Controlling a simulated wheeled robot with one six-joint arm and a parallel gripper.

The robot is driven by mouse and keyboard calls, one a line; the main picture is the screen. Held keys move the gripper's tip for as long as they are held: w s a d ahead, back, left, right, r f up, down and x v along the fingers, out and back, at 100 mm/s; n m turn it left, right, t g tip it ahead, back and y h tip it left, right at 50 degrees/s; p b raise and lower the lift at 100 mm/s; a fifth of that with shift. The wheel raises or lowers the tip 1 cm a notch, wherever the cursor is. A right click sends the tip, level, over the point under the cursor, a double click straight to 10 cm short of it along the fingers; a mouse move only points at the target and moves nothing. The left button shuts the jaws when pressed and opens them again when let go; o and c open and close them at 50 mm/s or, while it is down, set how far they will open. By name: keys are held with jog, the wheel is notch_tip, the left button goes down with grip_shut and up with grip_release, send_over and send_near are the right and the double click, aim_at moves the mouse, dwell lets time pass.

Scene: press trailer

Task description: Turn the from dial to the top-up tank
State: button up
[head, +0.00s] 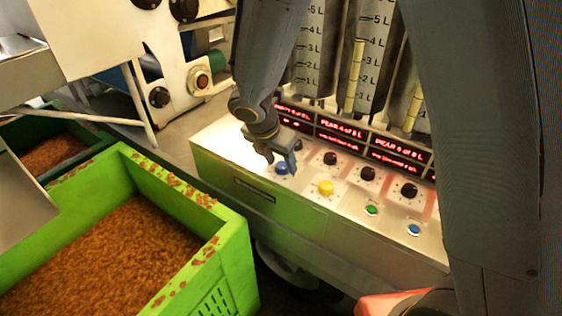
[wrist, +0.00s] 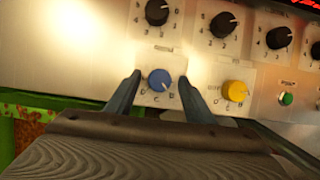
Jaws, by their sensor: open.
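A blue dial (head: 281,168) sits on the pale control panel (head: 226,152), left of a yellow dial (head: 326,187). In the wrist view the blue dial (wrist: 160,79) has small letters around its lower side; the label above it is too blurred to read. Its white mark is too small to read surely. My gripper (head: 282,160) is open, with its fingertips on either side of the blue dial in the wrist view. Whether they touch it I cannot tell. Gauge tubes (head: 357,75) marked in litres stand behind the panel, above red displays (head: 342,130).
A row of black numbered dials (head: 367,173) lies behind the blue and yellow ones. A green button (head: 372,210) and a blue button (head: 414,230) are to the right. A green crate (head: 236,262) of brown bits stands left of the panel.

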jog(key=shift+w+f, duration=0.1)
jog(key=shift+f, duration=0.1)
jog(key=c, duration=1)
